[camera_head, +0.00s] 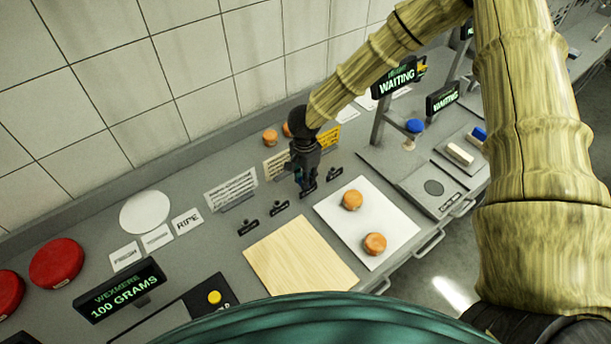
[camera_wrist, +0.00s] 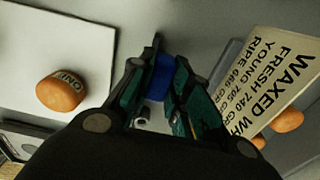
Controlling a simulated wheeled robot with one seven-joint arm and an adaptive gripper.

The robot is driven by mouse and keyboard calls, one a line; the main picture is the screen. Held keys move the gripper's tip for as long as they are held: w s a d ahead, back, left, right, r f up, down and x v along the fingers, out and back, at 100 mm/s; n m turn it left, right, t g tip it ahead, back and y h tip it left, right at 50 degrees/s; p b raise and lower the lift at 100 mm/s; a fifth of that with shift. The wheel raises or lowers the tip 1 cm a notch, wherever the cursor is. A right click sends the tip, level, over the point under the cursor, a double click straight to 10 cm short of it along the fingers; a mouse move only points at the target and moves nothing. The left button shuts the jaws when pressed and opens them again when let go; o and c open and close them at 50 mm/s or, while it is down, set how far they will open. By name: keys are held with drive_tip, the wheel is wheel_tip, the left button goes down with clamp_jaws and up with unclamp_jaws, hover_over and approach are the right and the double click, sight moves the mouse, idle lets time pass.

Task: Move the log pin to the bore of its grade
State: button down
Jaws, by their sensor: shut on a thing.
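The black blocks, which may hold the bores, include a left one (camera_head: 248,227), a second (camera_head: 279,208) and a far right one (camera_head: 335,173). One more is partly hidden at my fingertips. Their lettering is too small to read. I cannot tell whether the pin touches a block.
Two orange cheese wheels (camera_head: 375,244) sit on a white sheet (camera_head: 326,211) beside a wooden board (camera_head: 292,270). Text signs (camera_head: 231,189) stand behind the blocks; one is close in the wrist view (camera_wrist: 262,85). WAITING displays (camera_head: 396,81) stand right.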

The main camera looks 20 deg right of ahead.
drive_tip(key=c, duration=1.3)
unclamp_jaws()
drive_tip(key=shift+o, duration=0.2)
drive_tip(key=shift+r, duration=0.1)
wheel_tip(320, 180, up, 12)
